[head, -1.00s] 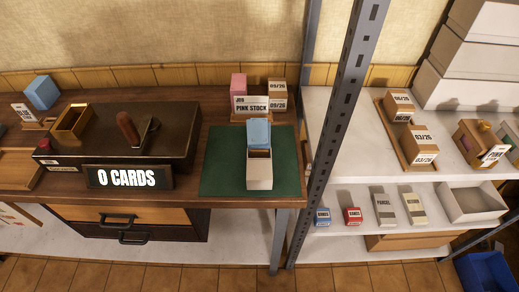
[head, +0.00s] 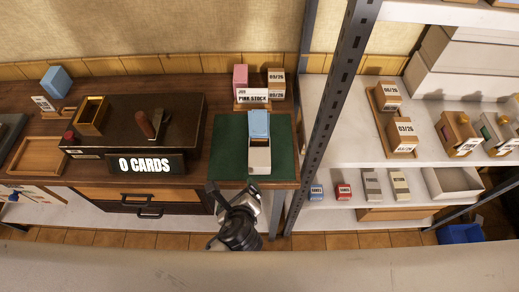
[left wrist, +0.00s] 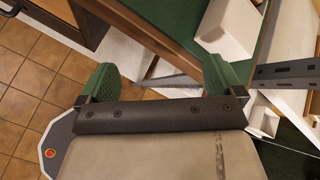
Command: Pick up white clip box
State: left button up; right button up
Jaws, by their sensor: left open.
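A white box (head: 260,158) with a light blue block (head: 259,124) at its back end stands on the green mat (head: 229,165), at the right end of the wooden desk. I see no label on it that names it as the clip box. My left gripper (head: 233,192) is just in front of the desk's front edge, below the box in the head view, apart from it. In the left wrist view its green fingers (left wrist: 158,78) are wide apart with nothing between them. The white box (left wrist: 225,25) shows there at the upper right, cut by the frame edge. My right gripper is not in view.
A black press with a "0 CARDS" sign (head: 146,165) stands left of the mat. A pink stock block (head: 240,76) is behind it. A metal shelf post (head: 330,115) rises right of the mat. An open white tray (head: 452,183) sits on the lower shelf.

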aim_at(260, 165)
pick_arm(q)
jog(key=d+r+m+t+h, duration=0.1)
jog(key=d+r+m+t, duration=0.2)
jog(key=d+r+m, duration=0.35)
jog(key=w+f, duration=0.1)
jog(key=w, duration=0.1)
jog(key=w+f+m, duration=0.1)
jog(key=w+a+f+m+p, duration=0.1)
jog(key=w+f, duration=0.1)
jog(key=shift+w, duration=0.3)
jog(key=x, duration=0.1)
jog(key=p+x, duration=0.1)
jog(key=x, duration=0.2)
jog(key=shift+w+r, duration=0.2)
jog(key=shift+w, duration=0.25)
jog(key=shift+w+f, duration=0.2)
jog(key=shift+w, duration=0.1)
jog(key=shift+s, duration=0.15)
jog(key=c, duration=0.4)
jog(key=shift+r, duration=0.1)
jog(key=c, duration=0.6)
notch_tip(260, 165, up, 10)
jog(key=shift+p, duration=0.35)
